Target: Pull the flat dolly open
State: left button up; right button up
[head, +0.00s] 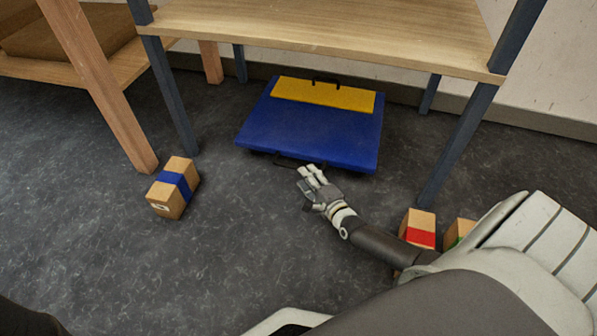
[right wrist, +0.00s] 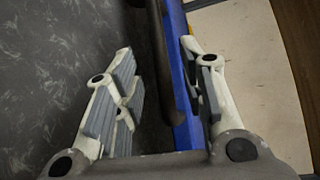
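The flat dolly (head: 310,135) is a low blue platform on the floor under the wooden-topped table. A yellow panel (head: 325,94) with a black handle lies on its far part. A dark front handle (head: 287,160) sticks out from its near edge. My right gripper (head: 311,172) is at this near edge, by the handle. In the right wrist view, the fingers of my right gripper (right wrist: 160,85) are spread, with the dark handle bar (right wrist: 160,60) between them and the dolly's blue edge (right wrist: 182,90) beside the right finger. My left gripper is not in view.
The table (head: 330,28) stands over the dolly on dark legs. A box with a blue band (head: 173,187) is on the floor at left. A box with a red band (head: 418,228) and one with green (head: 458,232) are at right, near my arm. The floor in front is clear.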

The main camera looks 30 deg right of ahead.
aim_at(298, 166)
jog(key=w+b, duration=0.1)
jog(key=w, duration=0.1)
jog(key=w+f+b, duration=0.1)
jog(key=w, duration=0.1)
jog(key=shift+w+d, duration=0.15)
jog(key=shift+w, duration=0.1)
jog(key=shift+w+b, duration=0.5)
jog(key=shift+w, duration=0.35)
grip_shut()
